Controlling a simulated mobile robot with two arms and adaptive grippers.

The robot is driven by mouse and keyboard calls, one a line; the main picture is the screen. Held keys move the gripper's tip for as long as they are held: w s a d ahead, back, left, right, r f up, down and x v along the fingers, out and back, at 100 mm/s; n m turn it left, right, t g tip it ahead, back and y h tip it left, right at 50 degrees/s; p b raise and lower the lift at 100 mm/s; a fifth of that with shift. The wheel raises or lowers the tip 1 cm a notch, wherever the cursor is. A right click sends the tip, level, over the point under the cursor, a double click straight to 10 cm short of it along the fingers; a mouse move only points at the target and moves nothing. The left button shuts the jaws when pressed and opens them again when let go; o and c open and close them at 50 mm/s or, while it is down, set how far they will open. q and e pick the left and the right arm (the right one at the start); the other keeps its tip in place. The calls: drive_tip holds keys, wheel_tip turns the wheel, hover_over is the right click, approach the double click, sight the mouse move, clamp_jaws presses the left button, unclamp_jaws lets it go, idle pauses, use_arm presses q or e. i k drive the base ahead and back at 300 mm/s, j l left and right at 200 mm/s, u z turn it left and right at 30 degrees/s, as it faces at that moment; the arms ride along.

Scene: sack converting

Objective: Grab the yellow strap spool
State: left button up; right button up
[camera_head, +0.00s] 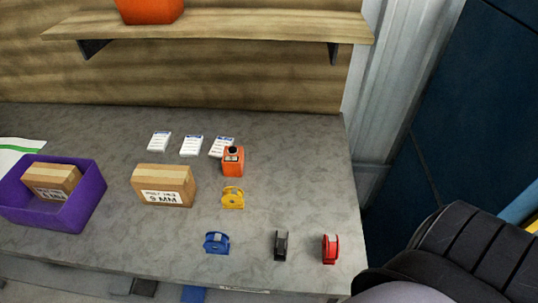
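The yellow strap spool (233,198) stands upright on the grey worktable, right of the middle. It is behind the blue spool (216,242) and in front of an orange device (233,161). A cardboard box (164,185) is to its left, with a clear gap between them. Nothing holds or covers the yellow spool. Neither of my grippers shows in the head view.
A black spool (281,245) and a red spool (330,249) stand near the table's front right. A purple bin (75,207) with a cardboard box is at left. Several white cards lie behind. A wooden shelf (210,25) overhangs the back. Bare table (300,180) lies right of the yellow spool.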

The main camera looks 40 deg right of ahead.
sight(232, 197)
drive_tip(key=z, duration=0.7)
